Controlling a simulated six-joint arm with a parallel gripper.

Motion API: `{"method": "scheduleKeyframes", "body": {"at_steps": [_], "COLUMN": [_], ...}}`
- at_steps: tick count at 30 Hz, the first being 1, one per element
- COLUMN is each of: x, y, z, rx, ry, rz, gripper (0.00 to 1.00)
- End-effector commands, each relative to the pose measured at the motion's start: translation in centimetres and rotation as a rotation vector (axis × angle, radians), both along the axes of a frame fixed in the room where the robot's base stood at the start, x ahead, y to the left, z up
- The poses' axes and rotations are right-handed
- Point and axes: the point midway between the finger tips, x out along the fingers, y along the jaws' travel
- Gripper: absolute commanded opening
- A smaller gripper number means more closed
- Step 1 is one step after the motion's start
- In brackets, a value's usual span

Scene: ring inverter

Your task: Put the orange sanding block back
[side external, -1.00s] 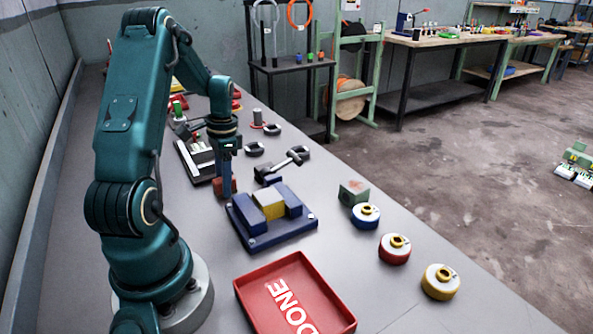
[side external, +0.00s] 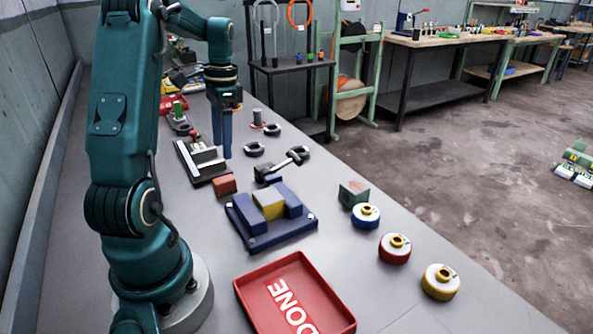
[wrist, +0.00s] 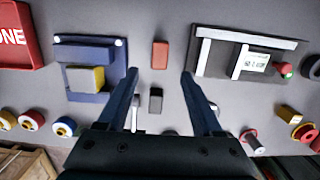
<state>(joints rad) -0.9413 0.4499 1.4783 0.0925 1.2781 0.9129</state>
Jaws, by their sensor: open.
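The orange sanding block (side external: 224,185) lies flat on the grey bench, between the blue fixture and the dark fixture with pale bars. In the wrist view the block (wrist: 160,54) appears ahead of the gap between my fingers, touching neither. My gripper (side external: 222,154) is open and empty, raised above the bench. Its two fingers also show spread apart in the wrist view (wrist: 160,74).
The blue fixture (side external: 258,240) holds a yellow block (side external: 268,204). The dark fixture (side external: 222,173) stands behind the orange block. A red DONE tray (side external: 246,290) is at the front. A dark clamp-like tool (side external: 270,172) and several coloured round parts stand to the right.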

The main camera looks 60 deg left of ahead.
Motion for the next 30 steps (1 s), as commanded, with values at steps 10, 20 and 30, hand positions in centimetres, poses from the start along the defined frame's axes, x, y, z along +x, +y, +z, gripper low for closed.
{"method": "scheduleKeyframes", "body": {"at_steps": [10,20,30], "x": [1.2,2.7,-1.7], "y": [-1.9,-14.6,-24.6], "z": [3.0,6.5,5.9], "rx": [0.030,0.132,0.054], "ry": [-0.028,-0.266,-0.537], "rz": [-0.009,-0.028,-0.016], "gripper": [0.67,0.67,0.67]}}
